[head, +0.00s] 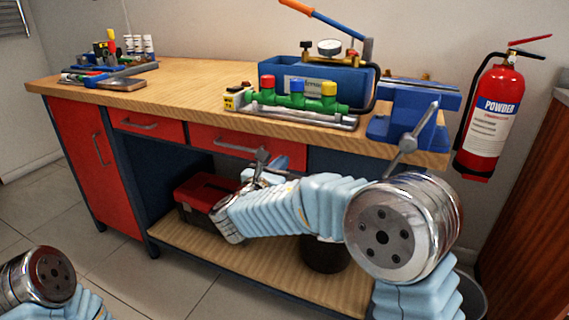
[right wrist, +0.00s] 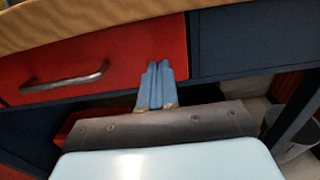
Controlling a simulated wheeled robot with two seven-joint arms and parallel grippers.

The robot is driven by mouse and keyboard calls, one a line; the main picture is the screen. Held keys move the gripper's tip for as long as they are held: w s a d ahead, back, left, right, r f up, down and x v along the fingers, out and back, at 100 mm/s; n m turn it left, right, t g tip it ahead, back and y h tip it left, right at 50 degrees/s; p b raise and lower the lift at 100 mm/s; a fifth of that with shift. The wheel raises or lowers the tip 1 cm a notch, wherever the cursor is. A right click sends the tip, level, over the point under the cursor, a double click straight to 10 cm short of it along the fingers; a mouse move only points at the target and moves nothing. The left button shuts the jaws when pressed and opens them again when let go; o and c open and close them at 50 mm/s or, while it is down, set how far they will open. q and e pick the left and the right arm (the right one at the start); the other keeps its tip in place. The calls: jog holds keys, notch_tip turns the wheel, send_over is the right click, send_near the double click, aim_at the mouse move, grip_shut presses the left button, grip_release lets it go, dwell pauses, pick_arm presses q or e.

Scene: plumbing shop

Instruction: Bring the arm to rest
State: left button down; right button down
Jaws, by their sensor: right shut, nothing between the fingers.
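My right arm (head: 310,205), in a light-blue sleeve, reaches from the lower right of the head view toward the front of the workbench. Its gripper (head: 271,166) is in front of the red drawer, below the bench top. In the right wrist view the two blue fingers (right wrist: 158,68) are together with nothing between them. They show against the red drawer front, to the right of its handle. I cannot tell how close they are to it. Only a joint of my left arm (head: 42,280) shows at the lower left. My left gripper is out of view.
The wooden bench (head: 190,85) has red drawers and a lower shelf (head: 200,250) with a red toolbox (head: 205,190). A blue vise (head: 408,112), a blue test pump (head: 300,75) and a valve manifold (head: 297,97) stand on top. A fire extinguisher (head: 490,120) hangs at right.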

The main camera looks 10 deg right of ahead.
jog(key=v, duration=0.9)
jog(key=s+d+f+m+g+y, duration=0.1)
jog(key=d+f+g, duration=0.15)
jog(key=f, duration=0.75)
jog(key=s+d+f+m+g+y, duration=0.15)
jog(key=f+g, duration=0.25)
jog(key=f, duration=0.6)
jog(key=s+f+m+g+y, duration=0.3)
jog(key=s+f+m+y, duration=0.3)
jog(key=s+f+m, duration=0.5)
jog(key=s+f+m+g+y, duration=0.4)
jog(key=s+f+m, duration=0.6)
jog(key=f+m, duration=0.7)
jog(key=shift+s+a+f+y+b, duration=0.35)
jog(key=shift+f+y+b, duration=0.1)
jog(key=shift+y, duration=0.7)
jog(key=shift+g, duration=0.25)
